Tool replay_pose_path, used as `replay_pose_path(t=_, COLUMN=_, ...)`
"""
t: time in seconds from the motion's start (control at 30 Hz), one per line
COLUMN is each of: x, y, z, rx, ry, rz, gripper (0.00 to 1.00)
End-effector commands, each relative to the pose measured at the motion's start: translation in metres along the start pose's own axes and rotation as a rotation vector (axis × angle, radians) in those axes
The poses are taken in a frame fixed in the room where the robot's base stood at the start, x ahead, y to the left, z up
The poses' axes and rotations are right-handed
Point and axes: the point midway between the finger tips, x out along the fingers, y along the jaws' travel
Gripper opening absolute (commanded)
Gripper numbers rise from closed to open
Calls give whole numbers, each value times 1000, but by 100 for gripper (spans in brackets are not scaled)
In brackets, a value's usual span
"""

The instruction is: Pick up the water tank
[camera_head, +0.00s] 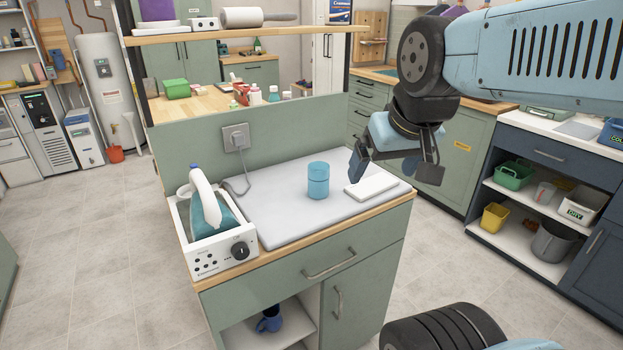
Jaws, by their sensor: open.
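A small blue translucent cylinder (318,181), which looks like the water tank, stands upright on the pale grey ironing pad (285,215) on the counter. My gripper (392,176) is to the right of it, above the right end of the pad. Its two dark fingers are spread apart with nothing between them. The gripper does not touch the cylinder. The cylinder is in full view.
A white steam station (225,255) with an iron (205,205) stands left of the pad, its cord running to a wall socket (236,138). A flat white slab (371,187) lies below my gripper. A shelf (250,30) overhangs behind. The pad's front is clear.

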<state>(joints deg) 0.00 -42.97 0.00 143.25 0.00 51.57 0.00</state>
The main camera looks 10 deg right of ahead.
Motion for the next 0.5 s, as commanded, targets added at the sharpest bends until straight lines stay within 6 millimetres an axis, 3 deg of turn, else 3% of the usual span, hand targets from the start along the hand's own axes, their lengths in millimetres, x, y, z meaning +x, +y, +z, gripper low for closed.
replay_pose_path(t=0.27, x=2, y=0, z=-6, rx=0, ry=-3, rz=-10, gripper=94)
replay_pose_path(t=0.5, x=26, y=4, z=-48, rx=15, ry=-31, rz=-66, gripper=94)
